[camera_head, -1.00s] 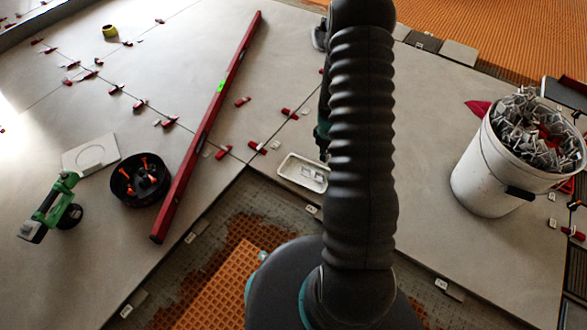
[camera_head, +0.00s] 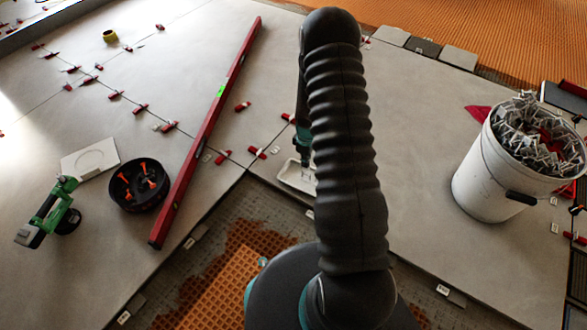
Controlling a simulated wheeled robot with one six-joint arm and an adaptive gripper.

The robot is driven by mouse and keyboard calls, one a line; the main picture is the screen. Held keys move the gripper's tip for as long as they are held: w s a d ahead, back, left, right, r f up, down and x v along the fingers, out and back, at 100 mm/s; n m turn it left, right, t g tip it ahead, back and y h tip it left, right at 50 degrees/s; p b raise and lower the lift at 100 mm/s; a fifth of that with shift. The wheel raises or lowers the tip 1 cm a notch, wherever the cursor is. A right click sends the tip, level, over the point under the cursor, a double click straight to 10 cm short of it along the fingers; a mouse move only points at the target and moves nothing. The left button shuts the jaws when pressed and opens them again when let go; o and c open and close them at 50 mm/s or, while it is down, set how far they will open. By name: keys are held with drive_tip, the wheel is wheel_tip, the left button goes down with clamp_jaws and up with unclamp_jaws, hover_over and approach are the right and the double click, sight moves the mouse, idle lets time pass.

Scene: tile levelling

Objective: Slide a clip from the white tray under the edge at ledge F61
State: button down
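The white tray (camera_head: 284,180) lies on the grey tiles near the inner corner of the tiled edge. My arm hides its right part, and I cannot make out single clips in it now. My gripper (camera_head: 304,161) points down over the tray's far side, beside my black ribbed arm. Its fingers are too small and partly hidden to tell whether they are open or touch anything. Small white labels sit along the tile edge, one near the tray (camera_head: 309,214) and one at the lower right (camera_head: 443,290). Their print is too small to read, so I cannot tell which is F61.
A long red level (camera_head: 205,130) lies left of the tray. A black round bowl (camera_head: 139,186) and a green power tool (camera_head: 50,212) lie farther left. A white bucket (camera_head: 488,180) full of clips stands right. Orange ribbed adhesive (camera_head: 225,282) fills the recess in front.

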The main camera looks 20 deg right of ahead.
sight(293, 173)
drive_tip(key=w+a+f, duration=0.3)
drive_tip(key=shift+w+a, duration=0.2)
drive_tip(key=shift+a, duration=0.05)
drive_tip(key=shift+f+b, duration=0.6)
drive_tip(key=shift+f, duration=1.15)
drive_tip(key=shift+f, duration=0.3)
drive_tip(key=c, duration=1.3)
unclamp_jaws()
drive_tip(key=shift+r, duration=0.15)
